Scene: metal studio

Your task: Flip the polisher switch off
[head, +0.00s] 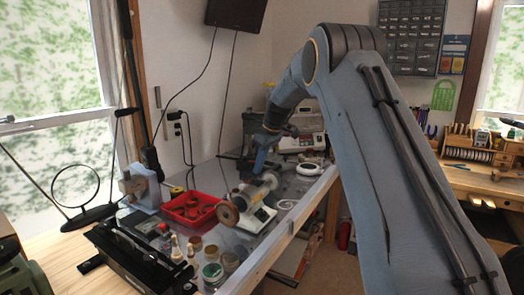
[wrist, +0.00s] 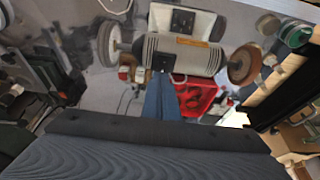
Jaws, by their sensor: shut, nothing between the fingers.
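The polisher (head: 255,190) is a pale, motor-like machine on the workbench, with a brown wheel (head: 228,213) at its near end. In the wrist view its grey ribbed body (wrist: 190,55) lies across the upper middle, with a wheel on each end. A small black plate (wrist: 163,62), apparently the switch, is on the side of the body facing my gripper. My gripper (wrist: 161,76) is shut and empty, its blue fingertips right at the plate's edge. I cannot tell whether they touch it or how the switch is set. In the head view my gripper (head: 258,168) reaches down at the polisher's far side.
A red tray (head: 190,210) stands left of the polisher. Several jars and bottles (head: 212,272) stand near the bench's front, beside a black machine (head: 135,258). A white round object (head: 307,169) and a boxy device (head: 301,141) are farther back. The floor right of the bench is partly hidden.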

